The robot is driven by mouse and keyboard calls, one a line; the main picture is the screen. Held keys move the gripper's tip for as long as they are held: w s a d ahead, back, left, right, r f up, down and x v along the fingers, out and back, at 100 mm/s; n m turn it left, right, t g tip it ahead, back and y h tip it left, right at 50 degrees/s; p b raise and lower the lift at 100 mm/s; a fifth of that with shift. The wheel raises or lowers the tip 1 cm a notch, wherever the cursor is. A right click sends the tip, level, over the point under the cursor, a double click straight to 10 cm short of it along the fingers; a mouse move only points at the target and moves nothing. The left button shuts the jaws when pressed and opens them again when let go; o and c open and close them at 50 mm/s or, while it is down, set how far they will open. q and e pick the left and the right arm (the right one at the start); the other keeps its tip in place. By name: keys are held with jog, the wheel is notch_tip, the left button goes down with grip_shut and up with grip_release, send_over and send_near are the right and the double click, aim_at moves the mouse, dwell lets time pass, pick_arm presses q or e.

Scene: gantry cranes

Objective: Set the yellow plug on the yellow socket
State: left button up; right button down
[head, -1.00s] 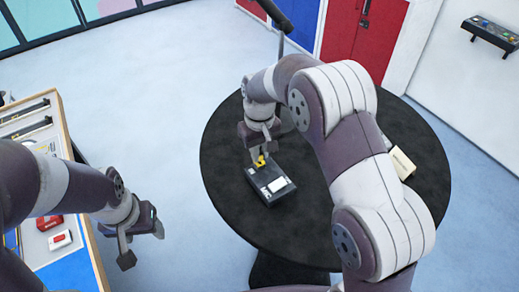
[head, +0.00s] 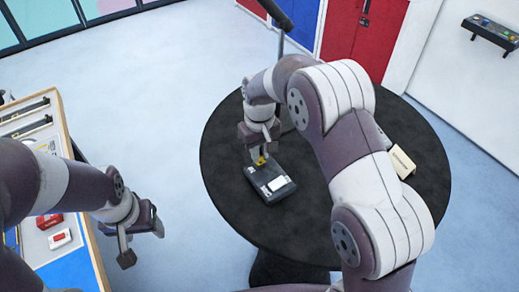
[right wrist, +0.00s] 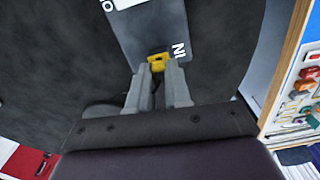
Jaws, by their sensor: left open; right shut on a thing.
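The yellow plug (head: 259,160) is between the fingers of my right gripper (head: 257,153), which is shut on it over the round black table. The plug (right wrist: 159,62) also shows at the fingertips of my right gripper (right wrist: 159,78) in the right wrist view. I cannot tell whether the plug touches the box. My left gripper (head: 140,242) is open and empty, beside the workbench at the left.
The round black table (head: 225,185) has free room around the box. A cream-coloured item (head: 402,162) stands at its right side, partly behind my right arm. A wooden-edged workbench (head: 88,245) with small parts, including a red and white box (head: 60,239), is at the left.

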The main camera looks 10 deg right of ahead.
jog(key=shift+f, duration=0.2)
dwell(0.6)
jog(key=c, duration=0.5)
grip_release()
jog(key=shift+r+p, duration=2.7)
jog(key=shift+r, duration=0.9)
jog(key=shift+f, duration=0.15)
